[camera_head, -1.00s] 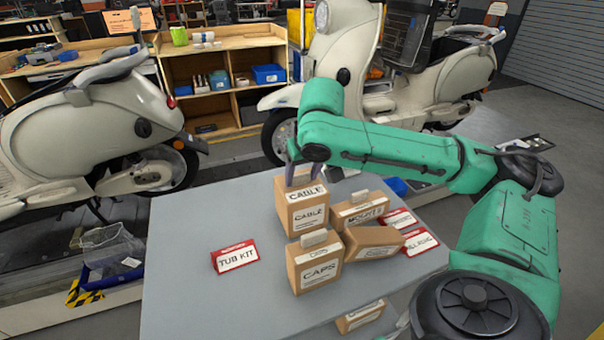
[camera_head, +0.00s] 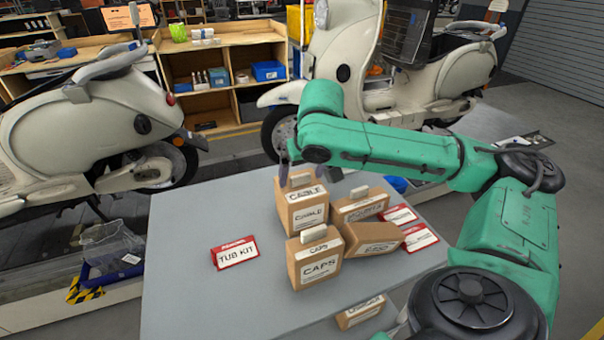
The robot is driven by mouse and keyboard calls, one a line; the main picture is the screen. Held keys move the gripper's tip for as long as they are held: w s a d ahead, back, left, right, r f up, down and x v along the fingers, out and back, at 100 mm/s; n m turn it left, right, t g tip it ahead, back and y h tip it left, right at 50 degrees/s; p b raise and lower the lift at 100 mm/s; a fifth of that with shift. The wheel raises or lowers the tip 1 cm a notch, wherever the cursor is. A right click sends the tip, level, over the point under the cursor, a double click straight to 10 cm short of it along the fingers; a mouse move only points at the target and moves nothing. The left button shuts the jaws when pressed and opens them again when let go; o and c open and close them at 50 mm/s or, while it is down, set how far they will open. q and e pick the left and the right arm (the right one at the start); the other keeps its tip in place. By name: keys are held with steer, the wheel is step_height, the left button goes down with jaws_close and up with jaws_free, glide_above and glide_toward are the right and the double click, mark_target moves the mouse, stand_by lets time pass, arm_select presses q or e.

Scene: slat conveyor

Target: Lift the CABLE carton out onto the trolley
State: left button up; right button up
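The CABLE carton (camera_head: 305,218) is a brown box with white labels and a pale raised tab on top. It stands upright at the back of a group of cartons on a grey tabletop (camera_head: 190,290). My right gripper (camera_head: 298,173) points down over its top, with its fingers apart around the tab. The tab shows between them, and I see no firm contact. The CAPS carton (camera_head: 318,268) stands in front. Two more brown cartons, one reading MOUNTS (camera_head: 361,208), crowd its right side. My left gripper is not in view. I cannot tell which surface is the trolley.
A red-and-white TUB KIT sign (camera_head: 235,254) stands left of the cartons. The tabletop's left half is mostly clear. Scooters (camera_head: 85,140) and a wooden shelf (camera_head: 222,85) stand behind.

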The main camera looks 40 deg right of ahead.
steer(key=p+v, duration=0.1)
steer(key=v, duration=1.3)
steer(key=shift+r, duration=0.25)
steer(key=shift+a, duration=0.15)
